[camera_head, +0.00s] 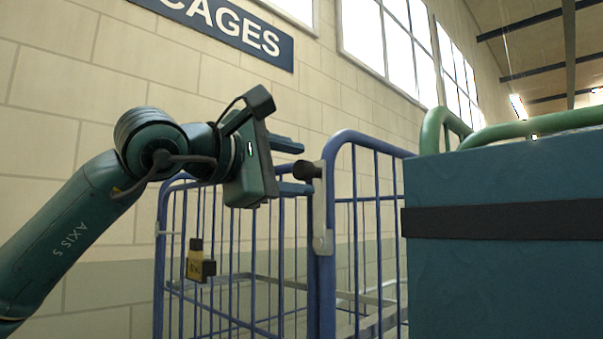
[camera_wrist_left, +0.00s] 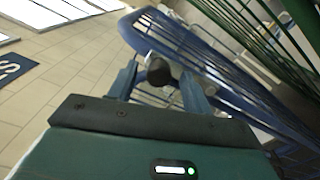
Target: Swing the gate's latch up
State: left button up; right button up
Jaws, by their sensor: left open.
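The blue cage gate (camera_head: 329,270) has a pale grey latch bar (camera_head: 320,212) standing along its corner post, with a round pivot near its lower end. A dark knob (camera_head: 307,170) sticks out to the left from the bar's upper end. My left gripper (camera_head: 292,167) is open, one finger above the knob and one below, with the knob near the fingertips. In the left wrist view the knob (camera_wrist_left: 159,73) shows between the two spread fingers; I cannot tell whether either touches it. My right gripper is not in view.
A large teal box (camera_head: 500,280) with a dark strap and a green rail (camera_head: 520,131) stand close on the right. A tiled wall with a sign (camera_head: 225,25) is behind.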

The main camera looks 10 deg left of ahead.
pick_arm(q)
jog(key=b+v, duration=0.2)
jog(key=v, duration=0.9)
jog(key=shift+s+b, duration=0.15)
jog(key=shift+b, duration=0.15)
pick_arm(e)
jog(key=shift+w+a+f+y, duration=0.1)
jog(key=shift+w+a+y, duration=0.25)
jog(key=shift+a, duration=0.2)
pick_arm(q)
jog(key=shift+a, duration=0.1)
